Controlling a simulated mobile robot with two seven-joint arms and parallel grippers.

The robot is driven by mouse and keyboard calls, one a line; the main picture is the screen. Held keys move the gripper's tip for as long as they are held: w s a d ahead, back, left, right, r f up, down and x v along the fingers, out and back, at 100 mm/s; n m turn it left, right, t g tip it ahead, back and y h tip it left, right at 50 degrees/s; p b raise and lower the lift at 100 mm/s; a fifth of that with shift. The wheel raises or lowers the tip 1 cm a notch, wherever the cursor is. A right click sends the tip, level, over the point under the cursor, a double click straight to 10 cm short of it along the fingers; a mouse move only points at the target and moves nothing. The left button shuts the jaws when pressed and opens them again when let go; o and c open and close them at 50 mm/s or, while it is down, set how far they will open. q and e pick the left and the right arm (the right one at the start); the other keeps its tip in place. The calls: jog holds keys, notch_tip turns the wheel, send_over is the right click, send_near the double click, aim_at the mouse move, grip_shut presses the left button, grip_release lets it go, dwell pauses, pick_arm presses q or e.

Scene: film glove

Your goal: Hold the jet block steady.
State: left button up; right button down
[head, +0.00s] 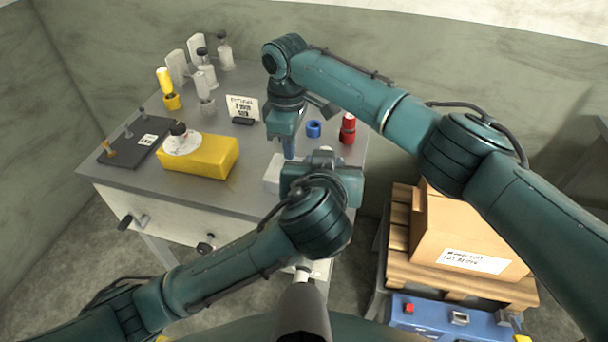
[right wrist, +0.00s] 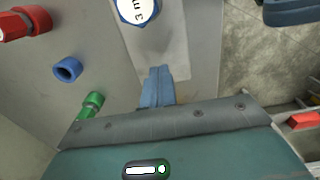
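A pale grey block, which I take for the jet block (head: 274,172), sits near the right end of the table, partly hidden behind my left gripper (head: 320,172). In the right wrist view the pale block (right wrist: 172,45) carries a blue-rimmed round piece (right wrist: 138,8) with a white "3 m" face, cut by the frame. My left gripper is beside or over the block; its fingers are hidden, so I cannot tell whether it touches. My right gripper (head: 290,150) points down near the block. In the right wrist view its blue fingertips (right wrist: 157,80) are together with nothing visible between them.
A blue ring (head: 314,128), a red fitting (head: 347,128) and a green fitting (right wrist: 91,104) are near the block. A label card (head: 243,107), yellow block (head: 205,155), dark tray (head: 128,148) and bottles stand farther left. A cardboard box (head: 465,235) is on a pallet at right.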

aim_at(271, 180)
jog(key=shift+f, duration=0.15)
dwell(0.5)
jog(key=shift+f, duration=0.75)
jog(key=shift+f, duration=0.35)
jog(key=shift+f, duration=0.65)
jog(key=shift+s+d+f, duration=0.1)
jog(key=shift+s+f, duration=0.05)
jog(key=shift+f, duration=0.2)
dwell(1.7)
pick_arm(q)
jog(key=shift+o, duration=0.4)
